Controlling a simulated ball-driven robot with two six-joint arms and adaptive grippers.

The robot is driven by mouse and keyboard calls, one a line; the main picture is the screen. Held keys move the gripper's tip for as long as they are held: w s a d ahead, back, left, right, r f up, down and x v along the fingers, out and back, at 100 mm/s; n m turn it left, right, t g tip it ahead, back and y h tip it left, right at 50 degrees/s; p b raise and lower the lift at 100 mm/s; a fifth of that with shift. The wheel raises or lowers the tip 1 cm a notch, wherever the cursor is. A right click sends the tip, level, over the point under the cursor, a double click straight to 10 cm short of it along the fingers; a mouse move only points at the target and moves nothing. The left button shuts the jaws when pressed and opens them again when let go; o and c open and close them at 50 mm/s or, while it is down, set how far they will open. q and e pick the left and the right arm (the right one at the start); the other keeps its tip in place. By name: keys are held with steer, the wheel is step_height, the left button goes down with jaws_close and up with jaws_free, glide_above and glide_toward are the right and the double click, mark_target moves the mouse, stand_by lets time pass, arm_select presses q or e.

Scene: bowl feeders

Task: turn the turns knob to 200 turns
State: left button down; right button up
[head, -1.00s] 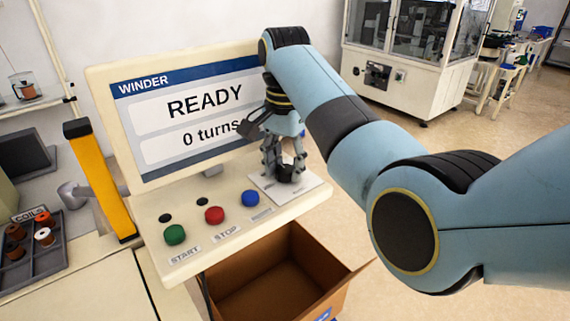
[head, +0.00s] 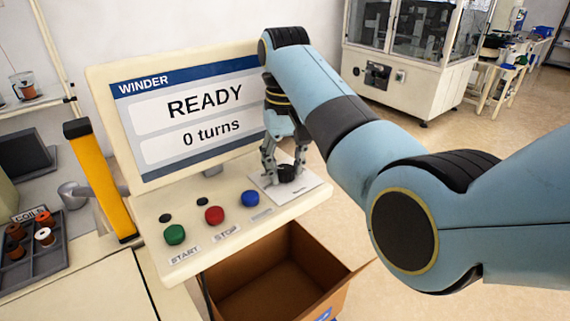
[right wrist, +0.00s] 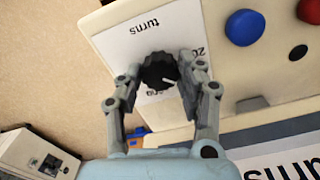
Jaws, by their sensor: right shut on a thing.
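The turns knob (right wrist: 159,71) is black with a white pointer line, on a white dial card (right wrist: 185,32) marked "turns" in the right wrist view. In the head view the knob (head: 287,173) sits at the right end of the winder's sloped panel. My right gripper (right wrist: 160,76) has one finger on each side of the knob and is shut on it; it comes down from above in the head view (head: 284,168). The winder screen (head: 190,115) reads "READY" and "0 turns". Most dial numbers are hidden or too small to read. My left gripper is not in view.
Left of the knob on the panel are blue (head: 250,198), red (head: 214,215) and green (head: 175,234) buttons. An open cardboard box (head: 270,280) stands below the panel. A tray of coils (head: 38,262) lies at the left, near a yellow post (head: 101,180).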

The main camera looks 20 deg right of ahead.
steer(key=n, duration=0.4)
steer(key=shift+n, duration=2.3)
steer(key=o, duration=1.2)
steer(key=shift+a, duration=0.1)
steer(key=shift+c, duration=0.2)
